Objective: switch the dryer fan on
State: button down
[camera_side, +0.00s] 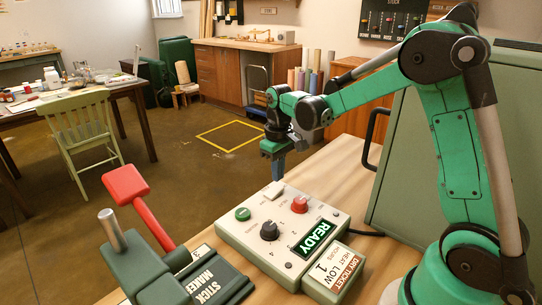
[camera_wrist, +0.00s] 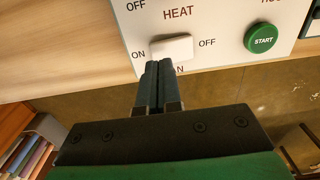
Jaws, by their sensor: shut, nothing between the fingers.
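The dryer control box (camera_side: 235,228) is a cream panel on the wooden bench. Its white switch (camera_side: 274,190) is at the far edge; in the wrist view the white switch (camera_wrist: 172,47) sits between the words ON and OFF. A label below it is mostly hidden by my fingers, with only an N showing. My gripper (camera_side: 278,176) is shut and empty, pointing down just above the switch. In the wrist view my gripper tips (camera_wrist: 158,66) are at the switch's near left edge. I cannot tell whether they touch it, or which way the switch is set.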

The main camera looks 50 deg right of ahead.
jog(key=shift+f, duration=1.2)
dwell(0.9)
jog(key=shift+r, duration=3.55)
jog(key=shift+s+a+r, duration=0.1)
jog(key=shift+a+r, duration=0.05)
jog(key=shift+a, duration=0.05)
jog(key=s+a+r+t, duration=0.2)
jog(key=s+a+t, duration=0.5)
jog(key=s+a, duration=0.1)
jog(key=shift+s+a, duration=0.35)
jog(key=shift+s, duration=0.5)
